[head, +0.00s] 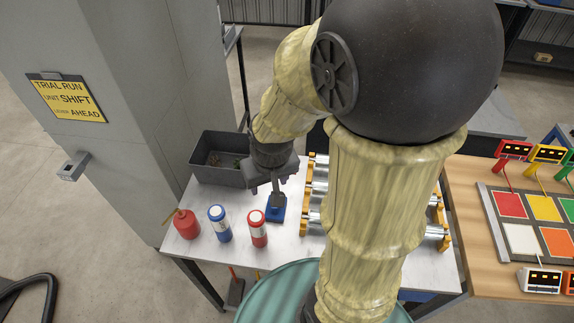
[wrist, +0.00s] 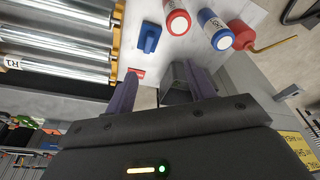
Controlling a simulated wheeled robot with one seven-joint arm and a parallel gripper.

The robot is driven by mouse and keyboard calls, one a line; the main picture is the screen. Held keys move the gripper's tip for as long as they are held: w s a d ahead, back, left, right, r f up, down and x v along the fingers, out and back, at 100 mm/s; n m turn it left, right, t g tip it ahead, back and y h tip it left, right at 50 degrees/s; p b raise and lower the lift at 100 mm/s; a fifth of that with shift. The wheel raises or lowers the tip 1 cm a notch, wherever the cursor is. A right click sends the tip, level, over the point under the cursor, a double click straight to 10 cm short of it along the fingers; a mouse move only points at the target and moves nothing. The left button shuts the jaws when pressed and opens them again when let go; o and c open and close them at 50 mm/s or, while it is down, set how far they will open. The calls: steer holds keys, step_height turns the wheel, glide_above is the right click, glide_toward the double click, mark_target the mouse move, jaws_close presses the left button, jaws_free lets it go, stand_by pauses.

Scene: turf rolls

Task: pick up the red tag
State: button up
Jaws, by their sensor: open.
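The red tag (wrist: 137,72) is a small flat red piece with pale marks on it. In the wrist view it lies on the white table top (wrist: 185,48), close to the tip of my gripper's left finger. In the head view I cannot make it out; my arm and gripper cover that area. My gripper (wrist: 162,72) is open, with two purple-grey fingers apart and nothing seen between them. In the head view my gripper (head: 268,187) hangs over the table's back part, beside the grey bin. The tag sits left of the middle between the fingers.
A blue block with a handle (head: 275,208) lies just in front of my gripper. A red canister (head: 257,228), a blue canister (head: 220,224) and a red oil can (head: 187,224) stand to the left. Rollers (head: 313,200) are at the right, a grey bin (head: 205,175) behind left.

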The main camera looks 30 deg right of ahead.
steer(key=w+d+f+m+h+b, duration=0.1)
steer(key=w+d+f+m+b, duration=0.2)
steer(key=w+d, duration=0.4)
steer(key=w+d+f+m+t+h+b, duration=0.1)
steer(key=w+d+f+m+b, duration=0.2)
steer(key=w, duration=1)
steer(key=d+f+b, duration=0.2)
steer(key=d+f, duration=0.1)
steer(key=shift+d+f+b, duration=0.4)
steer(key=shift+w, duration=0.1)
steer(key=p+x, duration=0.1)
steer(key=x, duration=1.1)
steer(key=shift+d+f, duration=0.1)
steer(key=shift+d, duration=0.1)
steer(key=shift+f, duration=0.1)
steer(key=shift+p+x, duration=0.6)
steer(key=shift+x, duration=1.9)
steer(key=shift+s+a, duration=0.15)
steer(key=shift+s, duration=0.05)
